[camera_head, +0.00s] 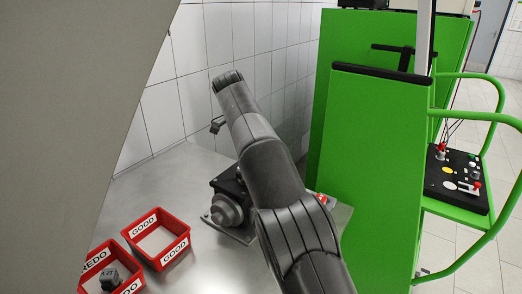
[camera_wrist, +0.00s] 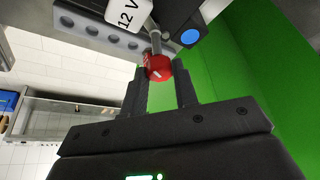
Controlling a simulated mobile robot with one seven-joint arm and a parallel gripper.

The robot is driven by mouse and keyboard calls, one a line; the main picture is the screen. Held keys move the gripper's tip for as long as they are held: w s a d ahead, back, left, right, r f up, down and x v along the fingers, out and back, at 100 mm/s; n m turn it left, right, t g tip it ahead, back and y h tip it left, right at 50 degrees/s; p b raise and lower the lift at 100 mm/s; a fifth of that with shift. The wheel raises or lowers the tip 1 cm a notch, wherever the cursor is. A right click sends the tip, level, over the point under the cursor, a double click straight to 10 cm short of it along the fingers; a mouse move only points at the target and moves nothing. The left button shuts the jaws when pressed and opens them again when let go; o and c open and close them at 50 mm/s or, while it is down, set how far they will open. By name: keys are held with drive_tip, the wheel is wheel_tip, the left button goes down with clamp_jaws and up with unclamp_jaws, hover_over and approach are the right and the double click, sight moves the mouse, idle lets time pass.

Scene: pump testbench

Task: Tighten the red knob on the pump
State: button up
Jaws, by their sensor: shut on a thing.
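The red knob (camera_wrist: 158,68) sits on a short metal stem below the pump body (camera_wrist: 180,14) in the wrist view. My gripper (camera_wrist: 160,76) has a finger on each side of the knob and is shut on it. In the head view, my arm crosses the middle of the picture and hides the fingertips. The pump (camera_head: 228,208) stands partly behind the arm on the metal table, and a small red part (camera_head: 321,198) shows just right of the arm.
Red bins marked "GOOD" (camera_head: 133,230) and "REDO" (camera_head: 84,283) stand on the metal table (camera_head: 190,168) at the left; the REDO bin holds a grey part. A green panel (camera_head: 375,150) rises close to the arm's right. A control box (camera_head: 452,205) with buttons sits farther right.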

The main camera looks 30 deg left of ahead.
drive_tip(key=shift+m, duration=0.4)
drive_tip(key=o, duration=1)
drive_tip(key=shift+n, duration=0.3)
